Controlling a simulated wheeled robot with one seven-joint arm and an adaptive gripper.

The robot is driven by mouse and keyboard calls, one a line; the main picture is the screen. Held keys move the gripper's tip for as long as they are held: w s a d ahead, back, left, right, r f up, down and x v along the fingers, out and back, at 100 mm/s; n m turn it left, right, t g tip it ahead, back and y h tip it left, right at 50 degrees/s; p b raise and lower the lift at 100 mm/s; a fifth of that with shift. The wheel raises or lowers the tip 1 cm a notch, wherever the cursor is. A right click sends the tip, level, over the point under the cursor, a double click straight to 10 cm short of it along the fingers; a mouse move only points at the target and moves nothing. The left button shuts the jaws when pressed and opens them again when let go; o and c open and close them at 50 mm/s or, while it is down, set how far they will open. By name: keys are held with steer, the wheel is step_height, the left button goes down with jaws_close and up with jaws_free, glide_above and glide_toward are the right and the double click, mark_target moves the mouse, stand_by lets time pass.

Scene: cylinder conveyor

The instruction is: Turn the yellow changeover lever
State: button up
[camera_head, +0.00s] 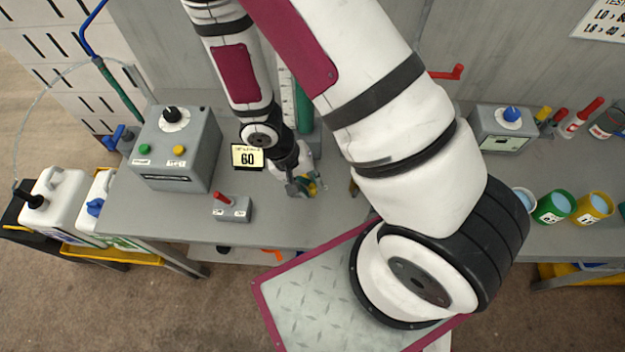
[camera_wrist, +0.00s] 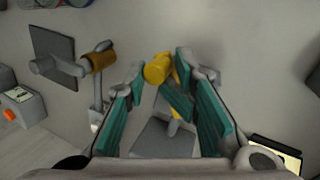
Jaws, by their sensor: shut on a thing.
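The yellow changeover lever (camera_wrist: 158,68) shows between the fingers in the wrist view, with a rounded yellow end and a yellow part running down behind the finger pads. My gripper (camera_wrist: 163,82) has teal pads on either side of it and is shut on the lever. The lever's lower part and pivot are partly hidden by the pads. In the head view my gripper (camera_head: 306,186) is low over the bench, with a small patch of yellow (camera_head: 313,188) at its tips. The lever's angle is hard to tell there.
A display reading 60 (camera_head: 247,157) stands just left of my gripper. A small box with a red switch (camera_head: 232,208) and a larger grey control box (camera_head: 175,148) are further left. A brown-collared grey fitting (camera_wrist: 100,58) stands beside the fingers. Cups (camera_head: 553,207) stand far right.

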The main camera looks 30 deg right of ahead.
steer(key=shift+s+a, duration=0.25)
steer(key=shift+s, duration=0.2)
steer(key=shift+w+a, duration=0.1)
steer(key=shift+a, duration=0.7)
steer(key=shift+w+a, duration=0.2)
steer(key=shift+a, duration=0.15)
steer(key=o, duration=1.7)
steer(key=shift+a, duration=0.1)
steer(key=shift+w, duration=0.2)
